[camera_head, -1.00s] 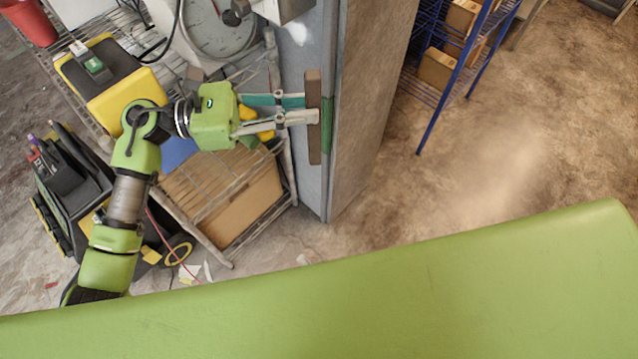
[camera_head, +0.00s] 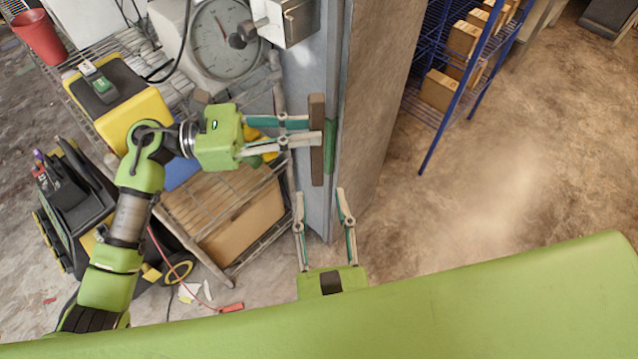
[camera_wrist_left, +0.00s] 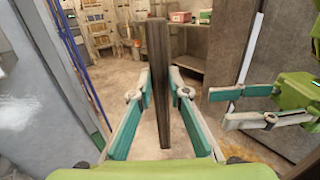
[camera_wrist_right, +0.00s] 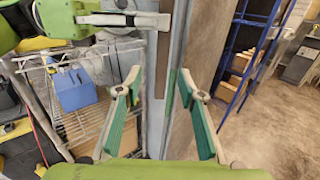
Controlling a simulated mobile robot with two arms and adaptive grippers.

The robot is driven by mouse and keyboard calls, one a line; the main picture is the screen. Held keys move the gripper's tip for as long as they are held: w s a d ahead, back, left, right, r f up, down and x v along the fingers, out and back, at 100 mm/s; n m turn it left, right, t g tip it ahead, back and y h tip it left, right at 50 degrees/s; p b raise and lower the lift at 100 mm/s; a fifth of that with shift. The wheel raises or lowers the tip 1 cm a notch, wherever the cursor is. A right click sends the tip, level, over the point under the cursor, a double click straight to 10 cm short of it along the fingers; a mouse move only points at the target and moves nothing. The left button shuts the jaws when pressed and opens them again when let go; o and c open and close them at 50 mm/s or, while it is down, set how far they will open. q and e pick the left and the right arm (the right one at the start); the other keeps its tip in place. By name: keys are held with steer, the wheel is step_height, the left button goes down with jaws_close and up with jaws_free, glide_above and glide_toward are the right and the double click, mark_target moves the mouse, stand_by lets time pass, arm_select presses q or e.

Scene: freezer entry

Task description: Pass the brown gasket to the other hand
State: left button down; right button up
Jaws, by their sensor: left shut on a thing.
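The brown gasket (camera_head: 317,168) is a long, narrow dark bar, held upright in the head view. My left gripper (camera_head: 312,131) is shut on it near its middle. The left wrist view shows the gasket (camera_wrist_left: 158,50) between the left fingertips, sticking out both ways. My right gripper (camera_head: 320,194) is open and empty, just below the gasket's lower end in the head view. In the right wrist view the gasket (camera_wrist_right: 163,55) lies ahead, in line with the gap between the open right fingers. Whether the gasket's end is between those fingers is hard to tell.
A grey freezer door edge (camera_head: 370,110) stands close behind the gasket. A wire cart (camera_head: 228,190) with a dial scale (camera_head: 222,40) and a yellow-black box (camera_head: 125,105) is at left. A blue shelf (camera_head: 440,100) with cartons stands at right. The floor (camera_head: 500,170) there is clear.

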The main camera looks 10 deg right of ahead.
mark_target(314, 157)
steer(key=w, duration=1.1)
steer(key=shift+w+d, duration=0.3)
steer(key=shift+d, duration=0.1)
steer(key=shift+a, duration=0.1)
jaws_close()
arm_select(q)
steer(key=c, duration=1.9)
jaws_free()
steer(key=shift+o, duration=0.3)
